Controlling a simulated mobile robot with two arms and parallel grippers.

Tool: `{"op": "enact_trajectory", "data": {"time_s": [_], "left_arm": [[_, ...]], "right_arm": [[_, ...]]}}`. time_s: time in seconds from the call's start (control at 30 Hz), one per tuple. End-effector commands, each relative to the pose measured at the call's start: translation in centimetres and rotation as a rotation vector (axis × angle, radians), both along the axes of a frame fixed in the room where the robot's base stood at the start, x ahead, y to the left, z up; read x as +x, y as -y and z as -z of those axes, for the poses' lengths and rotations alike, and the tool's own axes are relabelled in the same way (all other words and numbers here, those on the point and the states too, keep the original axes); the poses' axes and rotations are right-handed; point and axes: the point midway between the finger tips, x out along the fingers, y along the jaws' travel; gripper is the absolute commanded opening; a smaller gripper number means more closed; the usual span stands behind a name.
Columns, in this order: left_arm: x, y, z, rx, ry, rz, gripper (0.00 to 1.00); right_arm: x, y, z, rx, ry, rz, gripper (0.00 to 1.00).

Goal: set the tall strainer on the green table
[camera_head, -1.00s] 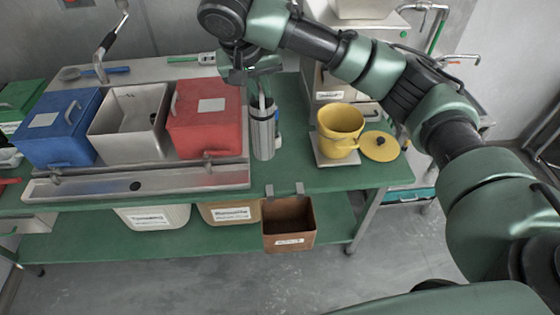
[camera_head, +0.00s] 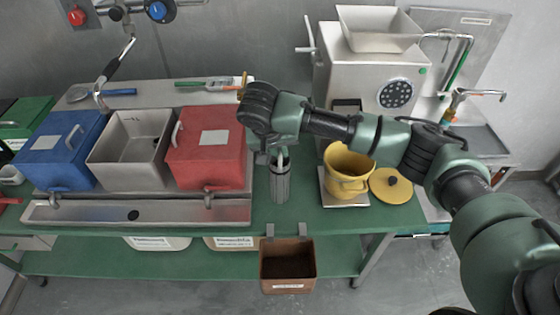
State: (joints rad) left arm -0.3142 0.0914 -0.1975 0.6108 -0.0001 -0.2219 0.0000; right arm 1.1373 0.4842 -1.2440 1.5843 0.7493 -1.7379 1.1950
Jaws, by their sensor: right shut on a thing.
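The tall strainer (camera_head: 280,187), a narrow grey metal cylinder, is upright over the strip of green table (camera_head: 312,216) between the red box and the yellow pot. My right gripper (camera_head: 280,161) comes down from above and is shut on it at its upper end. The gripper's wrist hides part of the strainer's top. The strainer's foot is at or just above the table top; I cannot tell whether it touches. My left gripper is not in view.
The red box (camera_head: 203,167) stands close to the left of the strainer. The yellow pot (camera_head: 346,163) and its lid (camera_head: 391,186) are to the right, by the grinder (camera_head: 350,72). A brown bin (camera_head: 287,262) hangs at the table's front edge. Green table is bare around the strainer.

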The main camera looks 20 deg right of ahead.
Motion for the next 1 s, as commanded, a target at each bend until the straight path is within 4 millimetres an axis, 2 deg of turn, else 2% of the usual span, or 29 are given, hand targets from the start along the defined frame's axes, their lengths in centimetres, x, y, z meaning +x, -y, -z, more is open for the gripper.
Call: {"op": "enact_trajectory", "data": {"time_s": [0.1, 0.2, 0.43, 0.6, 0.83, 0.9, 0.93, 1.0], "left_arm": [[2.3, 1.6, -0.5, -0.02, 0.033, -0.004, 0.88], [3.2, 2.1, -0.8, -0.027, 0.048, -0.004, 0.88], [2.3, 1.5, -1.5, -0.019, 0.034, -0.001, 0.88], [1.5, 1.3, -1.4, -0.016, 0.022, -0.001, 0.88], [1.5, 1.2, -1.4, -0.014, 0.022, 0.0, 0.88], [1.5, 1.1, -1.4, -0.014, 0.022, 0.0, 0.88], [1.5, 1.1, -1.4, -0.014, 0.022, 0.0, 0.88], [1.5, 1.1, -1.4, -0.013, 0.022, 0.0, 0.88]], "right_arm": [[0.1, -0.1, 1.0, 0.001, 0.001, 0.0, 0.0], [0.0, -0.1, 1.9, 0.0, -0.001, -0.001, 0.0], [0.0, 0.0, 5.1, 0.0, 0.0, 0.0, 0.0], [0.0, -0.1, 5.5, 0.0, 0.002, -0.001, 0.0], [0.0, -0.1, 5.7, 0.001, 0.001, -0.001, 0.0], [0.0, -0.1, 5.7, 0.001, 0.001, -0.001, 0.26], [0.0, -0.1, 5.7, 0.001, 0.001, -0.001, 0.31], [0.0, -0.1, 5.7, 0.001, 0.001, -0.001, 0.31]]}}
